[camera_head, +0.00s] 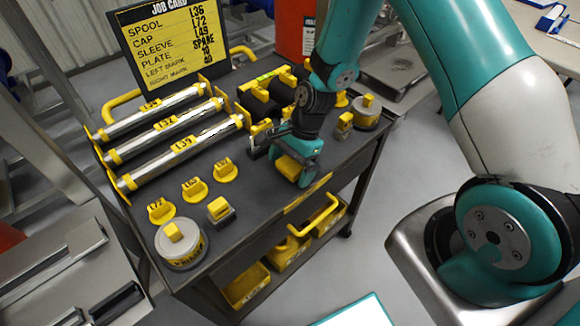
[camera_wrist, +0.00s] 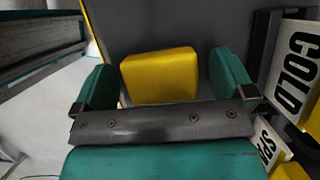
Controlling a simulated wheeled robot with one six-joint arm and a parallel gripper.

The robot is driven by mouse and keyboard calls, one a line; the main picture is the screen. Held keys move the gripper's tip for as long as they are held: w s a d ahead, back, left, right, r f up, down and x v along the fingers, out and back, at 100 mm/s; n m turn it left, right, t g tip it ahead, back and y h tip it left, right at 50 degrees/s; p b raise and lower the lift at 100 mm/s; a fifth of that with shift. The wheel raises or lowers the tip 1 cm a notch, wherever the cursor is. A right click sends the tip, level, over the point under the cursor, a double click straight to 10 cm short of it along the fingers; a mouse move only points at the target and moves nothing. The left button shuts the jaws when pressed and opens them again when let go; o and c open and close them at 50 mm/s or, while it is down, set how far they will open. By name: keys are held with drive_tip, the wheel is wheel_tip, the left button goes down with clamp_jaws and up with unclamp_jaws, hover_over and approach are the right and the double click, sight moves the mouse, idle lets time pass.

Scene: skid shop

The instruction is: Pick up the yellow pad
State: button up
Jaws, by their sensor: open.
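The yellow pad (camera_wrist: 160,75) lies on the dark cart top (camera_head: 250,190), between the two teal fingers of my gripper in the wrist view. It also shows in the head view (camera_head: 291,168), partly covered by my gripper (camera_head: 297,172). My gripper is open, with a finger on each side of the pad. A dark gap shows between the pad and the right finger; the left finger is close to the pad's left side. I cannot tell whether either finger touches it.
Three silver rollers (camera_head: 166,132) lie in a yellow rack at left. Yellow tags (camera_head: 194,190), a small yellow-topped block (camera_head: 220,210) and a round weight (camera_head: 181,244) stand at the front left. A job card board (camera_head: 170,45) stands behind.

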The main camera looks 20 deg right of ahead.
sight(290, 164)
drive_tip(key=shift+c, duration=0.2)
drive_tip(key=c, duration=1)
drive_tip(key=shift+o, duration=0.2)
wheel_tip(290, 164, up, 20)
